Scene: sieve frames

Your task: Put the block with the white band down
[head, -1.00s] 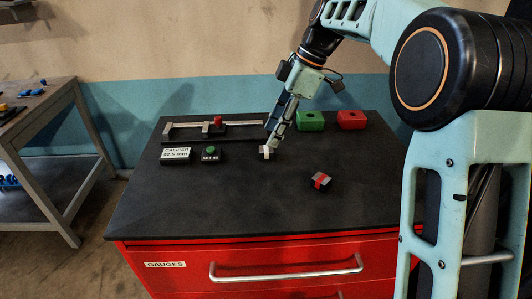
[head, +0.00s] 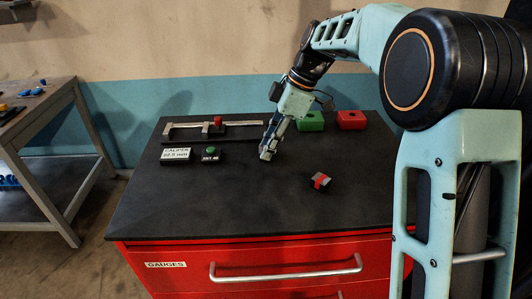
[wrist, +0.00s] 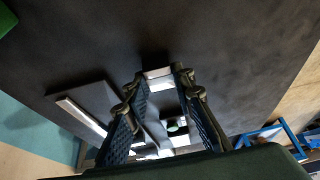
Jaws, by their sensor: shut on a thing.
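My gripper (head: 268,151) is over the middle back of the black bench top, in front of the caliper (head: 238,126). It is shut on the block with the white band (head: 265,155), a small block whose pale part shows at the fingertips. In the wrist view the block (wrist: 159,73) sits between the two dark ribbed fingers, its pale face at the tips. The fingers hide most of it. I cannot tell whether it touches the bench top. A grey block with a red band (head: 320,181) lies apart, to the right and nearer the front.
A green box (head: 310,122) and a red box (head: 352,120) stand behind on the right. The bench top's front and left (head: 210,205) are clear.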

